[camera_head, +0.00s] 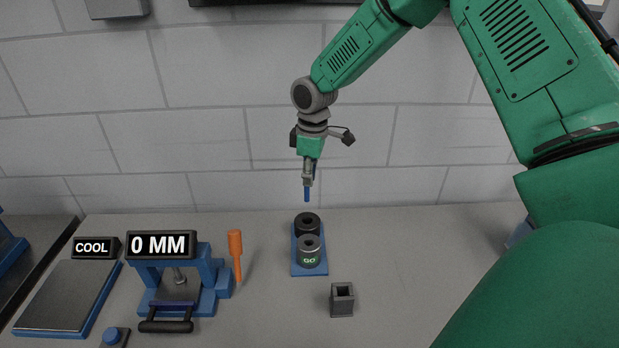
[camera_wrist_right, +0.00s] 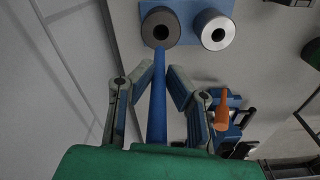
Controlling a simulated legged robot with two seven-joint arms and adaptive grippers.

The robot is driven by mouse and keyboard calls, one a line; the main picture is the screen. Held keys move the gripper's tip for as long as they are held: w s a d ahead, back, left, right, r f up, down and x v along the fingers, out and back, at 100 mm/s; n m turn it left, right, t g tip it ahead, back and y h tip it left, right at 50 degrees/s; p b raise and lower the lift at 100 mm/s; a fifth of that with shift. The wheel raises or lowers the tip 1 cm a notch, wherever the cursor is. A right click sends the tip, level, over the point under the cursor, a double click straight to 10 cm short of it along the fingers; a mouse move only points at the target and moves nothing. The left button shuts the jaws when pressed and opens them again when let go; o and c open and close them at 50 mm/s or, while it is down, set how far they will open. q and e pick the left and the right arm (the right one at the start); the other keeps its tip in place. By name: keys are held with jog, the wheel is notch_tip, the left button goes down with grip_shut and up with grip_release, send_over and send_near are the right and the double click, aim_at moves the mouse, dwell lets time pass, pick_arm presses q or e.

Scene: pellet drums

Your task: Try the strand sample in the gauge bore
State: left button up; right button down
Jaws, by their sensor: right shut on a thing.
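My right gripper (camera_head: 308,180) is shut on a thin blue strand sample (camera_head: 307,194), which points straight down. The strand's lower end is in the air above the rear black gauge cylinder (camera_head: 307,228), with a small gap in the head view. In the right wrist view the gripper (camera_wrist_right: 161,76) has the strand (camera_wrist_right: 157,105) between its fingers, its far end overlapping the black cylinder (camera_wrist_right: 149,28) near its bore. A grey cylinder marked GO (camera_head: 309,257) stands in front on the same blue base (camera_head: 297,268). My left gripper is not in view.
A blue press-like device (camera_head: 210,285) with a 0 MM display (camera_head: 162,245) stands left, beside an orange-handled tool (camera_head: 235,243). A COOL plate (camera_head: 65,295) is farther left. A small grey square holder (camera_head: 342,300) stands front right of the base. A wall is behind.

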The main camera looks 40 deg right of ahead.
jog(key=shift+f, duration=0.4)
jog(key=shift+f+b, duration=1.25)
jog(key=shift+f, duration=1.15)
jog(key=shift+p, duration=0.95)
jog(key=shift+f+b, duration=1.35)
jog(key=shift+f, duration=1.25)
dwell(1.2)
